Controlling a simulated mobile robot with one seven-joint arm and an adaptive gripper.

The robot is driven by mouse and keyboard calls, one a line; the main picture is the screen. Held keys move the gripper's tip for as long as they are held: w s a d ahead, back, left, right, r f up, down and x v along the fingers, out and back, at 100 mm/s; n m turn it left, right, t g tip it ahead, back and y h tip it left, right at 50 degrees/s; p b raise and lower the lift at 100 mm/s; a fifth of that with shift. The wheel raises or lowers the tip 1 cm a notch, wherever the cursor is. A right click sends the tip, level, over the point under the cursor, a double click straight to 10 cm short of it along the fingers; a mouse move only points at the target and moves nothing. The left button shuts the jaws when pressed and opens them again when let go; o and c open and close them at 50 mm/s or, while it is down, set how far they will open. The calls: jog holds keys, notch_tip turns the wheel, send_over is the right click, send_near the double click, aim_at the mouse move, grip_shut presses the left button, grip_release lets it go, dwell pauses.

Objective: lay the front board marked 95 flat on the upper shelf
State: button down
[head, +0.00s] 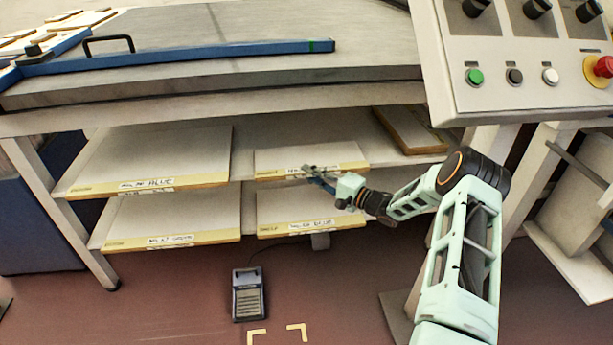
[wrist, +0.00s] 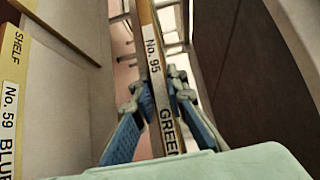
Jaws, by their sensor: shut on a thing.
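The front board marked 95 (head: 300,158) is a pale panel with a yellow front edge, in the middle of the upper shelf in the head view. It looks level; I cannot tell whether its whole underside touches the shelf. In the wrist view its label (wrist: 152,62) reads No. 95 GREEN. My gripper (head: 318,176) is shut on this front edge, with one blue-grey finger on each face in the wrist view (wrist: 160,105). The fingers hide part of the label in the head view. The upper shelf (head: 242,150) shows bare between the boards.
Two more boards (head: 170,220) (head: 305,208) lie on the lower shelf. The bench top (head: 200,70) is above; a control panel (head: 515,85) stands at right.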

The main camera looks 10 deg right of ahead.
jog(key=c, duration=1.9)
grip_release()
jog(key=shift+c, duration=0.2)
jog(key=shift+d+r, duration=0.1)
jog(key=p+v, duration=0.3)
jog(key=v, duration=0.9)
jog(key=shift+p, duration=0.35)
